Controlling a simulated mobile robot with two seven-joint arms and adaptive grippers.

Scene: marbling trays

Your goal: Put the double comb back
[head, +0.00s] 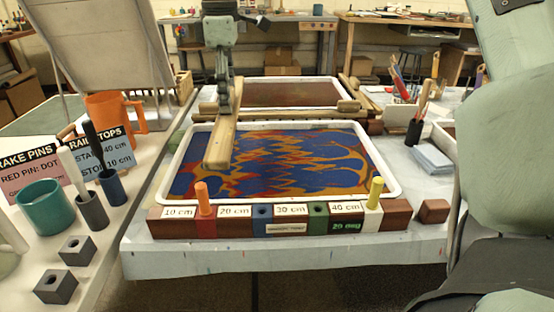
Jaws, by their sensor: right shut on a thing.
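My right gripper (224,97) is in the upper middle of the head view, pointing down and shut on a long pale wooden bar, the double comb (220,150). The comb points away from me, its near end above the left part of the front marbling tray. Its teeth cannot be made out, and whether it touches the bath is unclear. The front tray (392,178) has a white rim and holds a blue, orange and red pattern. My left gripper is not in view.
A rail with cm labels (234,225) runs along the tray's front, with an orange peg (202,197) and a yellow peg (375,190). Behind are a second tray (290,80) and wooden bars (357,90). Left are an orange jug (106,110) and a teal cup (45,207).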

